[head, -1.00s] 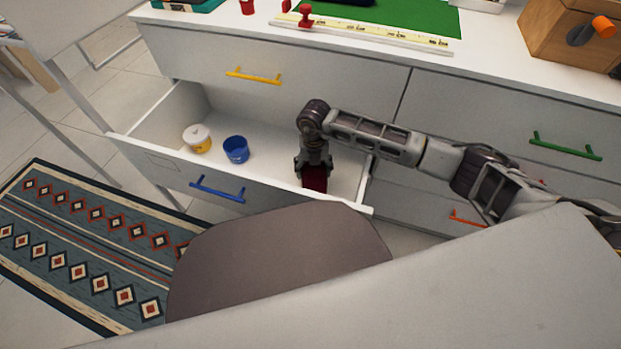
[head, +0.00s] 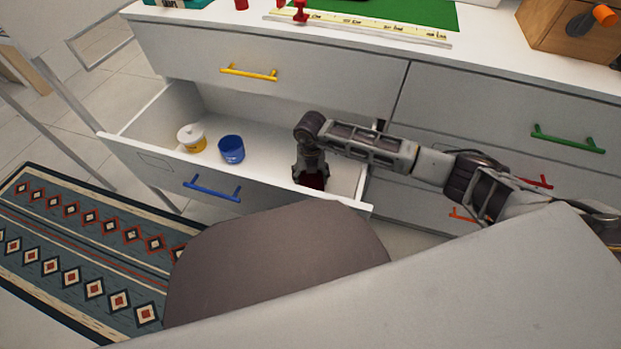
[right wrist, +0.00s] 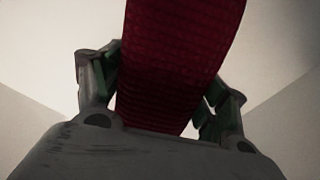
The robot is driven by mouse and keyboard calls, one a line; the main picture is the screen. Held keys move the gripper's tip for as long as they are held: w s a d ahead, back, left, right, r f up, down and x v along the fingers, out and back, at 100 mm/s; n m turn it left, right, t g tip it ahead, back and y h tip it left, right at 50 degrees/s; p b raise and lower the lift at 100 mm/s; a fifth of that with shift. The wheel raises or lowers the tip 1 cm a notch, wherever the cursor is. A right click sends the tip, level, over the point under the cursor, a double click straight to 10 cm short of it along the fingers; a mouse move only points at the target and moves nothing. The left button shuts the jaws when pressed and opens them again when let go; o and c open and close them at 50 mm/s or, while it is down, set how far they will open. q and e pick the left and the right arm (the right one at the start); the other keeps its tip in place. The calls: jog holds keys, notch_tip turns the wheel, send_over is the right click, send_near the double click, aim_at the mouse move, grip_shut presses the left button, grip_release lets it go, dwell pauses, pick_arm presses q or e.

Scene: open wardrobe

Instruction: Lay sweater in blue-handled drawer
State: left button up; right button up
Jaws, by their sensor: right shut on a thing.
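The dark red sweater (head: 314,181) shows as a small patch below my right gripper (head: 311,174), inside the open blue-handled drawer (head: 270,187). In the right wrist view the knitted red sweater (right wrist: 175,65) sits between the two fingers of my right gripper (right wrist: 160,95), which is shut on it. The gripper points down into the right part of the drawer. The front panel hides the sweater's lower part, so I cannot tell whether it touches the drawer floor. The blue handle (head: 212,188) is on the drawer front. My left gripper is not in view.
A white and yellow tub (head: 192,138) and a blue cup (head: 232,149) stand in the drawer's left part. The closed yellow-handled drawer (head: 300,90) is above. A patterned rug (head: 90,255) lies at lower left. Drawer floor between cup and gripper is clear.

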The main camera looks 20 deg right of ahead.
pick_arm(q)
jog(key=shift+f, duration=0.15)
pick_arm(e)
jog(key=shift+f, duration=0.2)
jog(key=o, duration=1.1)
jog(key=shift+r+p, duration=0.35)
jog(key=shift+r, duration=0.55)
notch_tip(320, 180, up, 8)
jog(key=p, duration=0.2)
jog(key=shift+f+p, duration=0.1)
jog(key=shift+p, duration=0.3)
jog(key=shift+r, duration=0.5)
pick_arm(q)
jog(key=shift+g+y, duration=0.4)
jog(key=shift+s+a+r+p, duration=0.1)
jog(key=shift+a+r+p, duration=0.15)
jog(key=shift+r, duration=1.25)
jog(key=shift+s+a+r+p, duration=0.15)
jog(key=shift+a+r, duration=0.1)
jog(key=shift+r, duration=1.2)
pick_arm(e)
jog(key=shift+r, duration=0.85)
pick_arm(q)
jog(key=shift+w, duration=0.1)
